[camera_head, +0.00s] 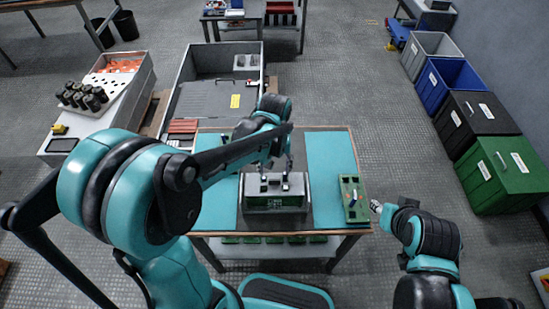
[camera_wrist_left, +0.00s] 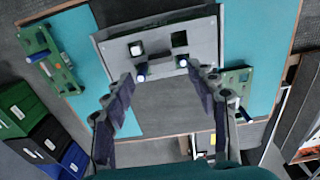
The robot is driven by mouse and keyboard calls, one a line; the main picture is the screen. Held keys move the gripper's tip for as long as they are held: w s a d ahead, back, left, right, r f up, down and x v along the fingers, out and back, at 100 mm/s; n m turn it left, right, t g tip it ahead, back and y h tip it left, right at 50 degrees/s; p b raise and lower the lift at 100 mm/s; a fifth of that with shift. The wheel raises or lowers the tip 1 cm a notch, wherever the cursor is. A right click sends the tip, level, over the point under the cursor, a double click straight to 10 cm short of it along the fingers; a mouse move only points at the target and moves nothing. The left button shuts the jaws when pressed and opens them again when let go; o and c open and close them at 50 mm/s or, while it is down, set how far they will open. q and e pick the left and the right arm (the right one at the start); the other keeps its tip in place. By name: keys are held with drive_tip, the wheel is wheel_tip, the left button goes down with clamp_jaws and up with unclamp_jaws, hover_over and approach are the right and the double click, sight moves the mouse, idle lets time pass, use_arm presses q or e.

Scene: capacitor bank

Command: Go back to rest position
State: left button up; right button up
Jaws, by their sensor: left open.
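My left gripper (camera_head: 277,163) is over the grey fixture (camera_head: 276,204) in the middle of the teal-topped table (camera_head: 333,150). In the left wrist view its two dark fingers (camera_wrist_left: 165,76) are spread apart with nothing held between them. The fixture (camera_wrist_left: 205,45) is just beyond the fingertips and carries small white, dark and blue parts. My right gripper (camera_head: 377,206) is beside the table's right edge, near a green board (camera_head: 352,212); its fingers are too small to judge. That board also shows in the left wrist view (camera_wrist_left: 52,62).
Another green board (camera_wrist_left: 238,82) lies on the table's other side. More boards (camera_head: 270,240) sit on the lower shelf. A grey cart (camera_head: 215,95) and a white stand with black cylinders (camera_head: 90,110) are behind left. Coloured bins (camera_head: 500,172) line the right wall. Floor between is clear.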

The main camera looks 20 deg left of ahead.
use_arm(q)
wheel_tip(320, 180, up, 6)
drive_tip(key=s+a+r+m+t, duration=0.1)
drive_tip(key=s+a+t, duration=0.1)
drive_tip(key=s, duration=0.3)
drive_tip(key=s+a+r+m+t, duration=0.2)
drive_tip(key=s+t, duration=0.3)
drive_tip(key=shift+a, duration=0.35)
drive_tip(key=shift+s+r, duration=0.1)
idle(0.9)
